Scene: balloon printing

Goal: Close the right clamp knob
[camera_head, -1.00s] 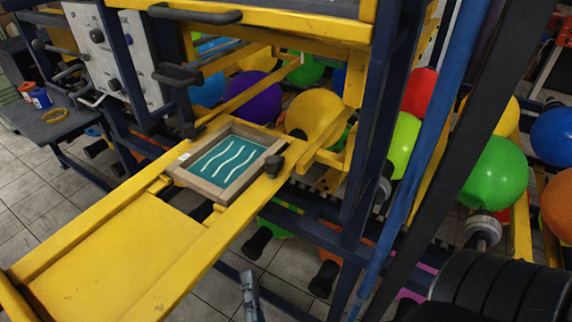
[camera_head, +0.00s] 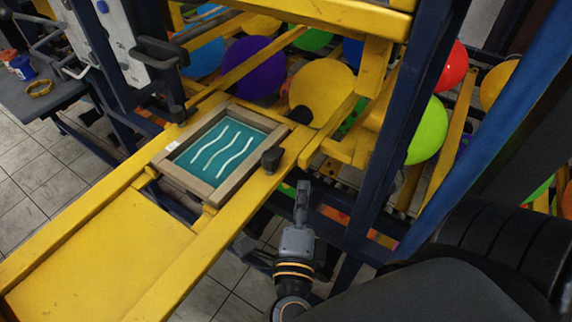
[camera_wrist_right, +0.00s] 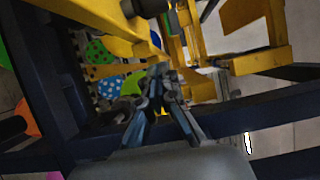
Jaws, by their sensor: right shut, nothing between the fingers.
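The right clamp knob (camera_head: 271,159) is a small black knob on the yellow rail at the right side of the framed screen. The wooden screen frame (camera_head: 160,166) holds a teal panel with white wavy lines and lies across the yellow rails. My right gripper (camera_head: 302,187) is shut and empty, pointing up, to the right of the knob and a little below it in the head view, apart from it. Its closed fingers also show in the right wrist view (camera_wrist_right: 158,75), with a dark rounded part above them that I cannot identify surely. My left gripper is out of view.
A dark blue post (camera_head: 408,125) stands right of the gripper. Yellow beams and several balloons, including a yellow one (camera_head: 325,85), lie behind the screen. A grey side table (camera_head: 62,97) with small containers is at the far left.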

